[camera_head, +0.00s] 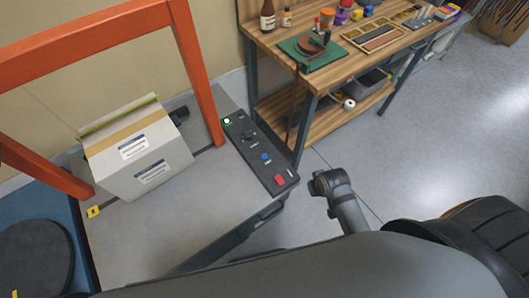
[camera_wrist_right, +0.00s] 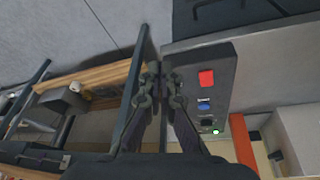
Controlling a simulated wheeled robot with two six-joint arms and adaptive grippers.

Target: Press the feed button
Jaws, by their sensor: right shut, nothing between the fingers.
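A dark control panel (camera_head: 258,155) sits on the right edge of the grey machine bed. It carries a green lit button (camera_head: 227,121), a black knob (camera_head: 247,134), a blue button (camera_head: 265,156) and a red button (camera_head: 280,181). The labels are too small to read, so I cannot tell which is the feed button. In the right wrist view the panel (camera_wrist_right: 222,70) is to the right of my right gripper (camera_wrist_right: 161,72), with its red (camera_wrist_right: 206,78) and blue (camera_wrist_right: 205,99) buttons showing. That gripper is shut and empty, apart from the buttons. My left gripper is out of view.
A taped carton (camera_head: 140,150) lies on the machine bed under an orange frame (camera_head: 197,70). A wooden workbench (camera_head: 330,75) with tools and bottles stands behind the panel. Open grey floor (camera_head: 430,130) lies to the right.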

